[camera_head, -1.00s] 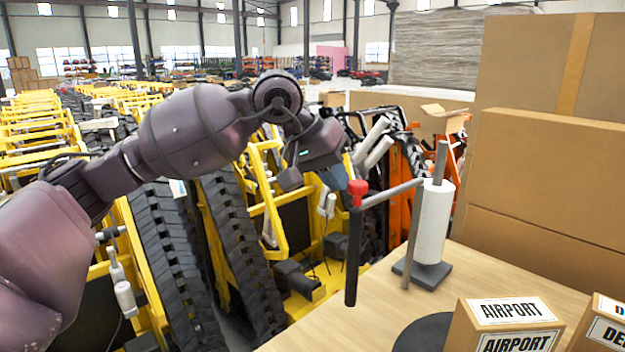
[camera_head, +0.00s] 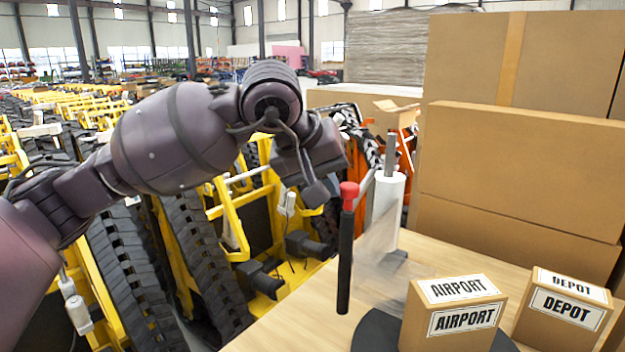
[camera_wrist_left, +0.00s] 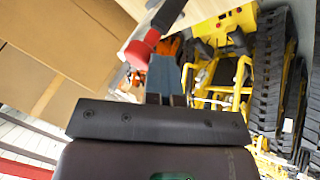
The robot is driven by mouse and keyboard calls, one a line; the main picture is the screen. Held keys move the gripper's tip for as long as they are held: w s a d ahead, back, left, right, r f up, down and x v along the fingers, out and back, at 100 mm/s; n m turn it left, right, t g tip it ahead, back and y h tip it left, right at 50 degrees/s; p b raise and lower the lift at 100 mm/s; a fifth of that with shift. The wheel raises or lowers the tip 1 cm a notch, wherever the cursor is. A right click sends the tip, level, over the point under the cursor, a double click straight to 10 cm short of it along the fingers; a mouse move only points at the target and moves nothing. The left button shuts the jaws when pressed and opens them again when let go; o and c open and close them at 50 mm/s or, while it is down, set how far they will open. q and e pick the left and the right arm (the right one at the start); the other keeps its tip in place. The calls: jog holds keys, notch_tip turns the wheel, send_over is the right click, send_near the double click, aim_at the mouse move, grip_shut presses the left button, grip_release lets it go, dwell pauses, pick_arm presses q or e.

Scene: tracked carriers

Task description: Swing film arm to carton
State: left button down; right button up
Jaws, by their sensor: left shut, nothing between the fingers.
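The film arm (camera_head: 345,250) is a dark upright rod with a red cap (camera_head: 349,192) and a grey bar running back to the post. Clear film (camera_head: 375,240) spans from the white film roll (camera_head: 387,210) towards the rod. The carton (camera_head: 452,316), labelled AIRPORT, stands on a dark round plate (camera_head: 373,335), right of the rod. My left gripper (camera_wrist_left: 163,70) is shut and empty, its blue-grey fingers beside the red cap (camera_wrist_left: 138,52) in the left wrist view; I cannot tell whether they touch. In the head view the fingers are mostly hidden. My right gripper is out of view.
A second carton labelled DEPOT (camera_head: 562,308) stands to the right on the wooden table (camera_head: 430,262). Large brown boxes (camera_head: 520,170) rise behind the table. Yellow tracked carriers (camera_head: 240,235) crowd the left side.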

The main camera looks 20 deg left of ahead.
pick_arm(q)
jog(key=shift+s+d+f, duration=0.15)
jog(key=shift+s+d, duration=0.05)
jog(key=shift+d, duration=0.1)
dwell(0.4)
jog(key=p+v, duration=0.1)
jog(key=v, duration=0.6)
jog(key=shift+a+r, duration=0.35)
